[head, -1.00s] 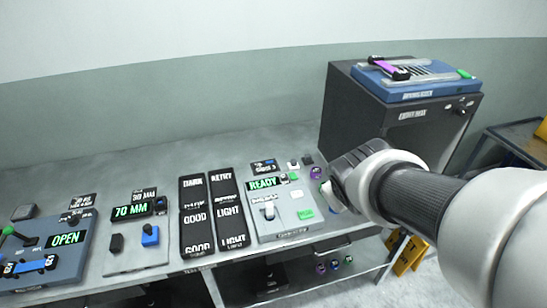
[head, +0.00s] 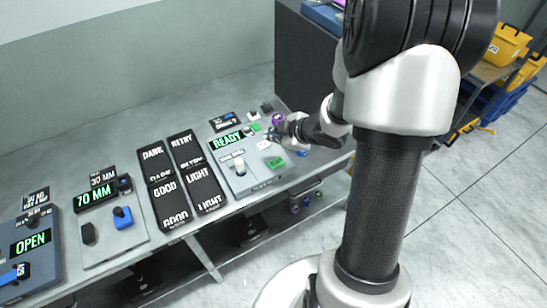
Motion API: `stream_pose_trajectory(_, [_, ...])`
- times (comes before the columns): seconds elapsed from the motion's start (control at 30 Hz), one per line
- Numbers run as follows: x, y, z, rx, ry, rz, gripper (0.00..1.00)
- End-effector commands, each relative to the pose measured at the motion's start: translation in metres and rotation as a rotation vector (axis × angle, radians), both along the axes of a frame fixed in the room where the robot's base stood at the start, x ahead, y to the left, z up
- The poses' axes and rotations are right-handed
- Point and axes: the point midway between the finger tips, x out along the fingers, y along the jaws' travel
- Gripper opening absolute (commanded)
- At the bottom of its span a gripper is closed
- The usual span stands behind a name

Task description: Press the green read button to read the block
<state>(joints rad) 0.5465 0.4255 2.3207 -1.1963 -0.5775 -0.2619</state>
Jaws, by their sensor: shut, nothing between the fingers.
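The reader (head: 230,177) is a light grey panel on the bench, with a lit display (head: 227,141) that says READY. The green read button (head: 276,162) is at the panel's right side, its lettering small. My gripper (head: 272,132) is shut and empty, reaching in from the right at the panel's upper right. In the picture its fingertips are above the button and apart from it; their height over the panel is hard to tell. A white piece (head: 263,145) shows just below the fingertips. A white tab (head: 239,166) stands on the panel's left part.
Small green (head: 256,127), white (head: 254,115) and purple (head: 278,118) pieces sit close to my gripper. Dark label plates (head: 165,188) lie left of the reader. A panel reading 70 MM (head: 96,197) is farther left. A dark box (head: 300,60) stands behind.

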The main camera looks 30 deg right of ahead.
Motion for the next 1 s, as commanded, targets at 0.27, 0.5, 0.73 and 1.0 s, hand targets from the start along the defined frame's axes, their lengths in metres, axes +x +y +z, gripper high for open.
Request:
stream_pose_trajectory(0.27, [0.0, 0.0, -0.002, 0.0, 0.0, -0.002, 0.0])
stream_pose_trajectory(0.5, [0.0, 0.0, -0.02, 0.0, 0.001, -0.003, 0.0])
stream_pose_trajectory(0.73, [0.0, 0.0, -0.052, -0.001, 0.0, -0.004, 0.0])
stream_pose_trajectory(1.0, [0.0, 0.0, -0.083, -0.001, 0.001, -0.002, 0.0])
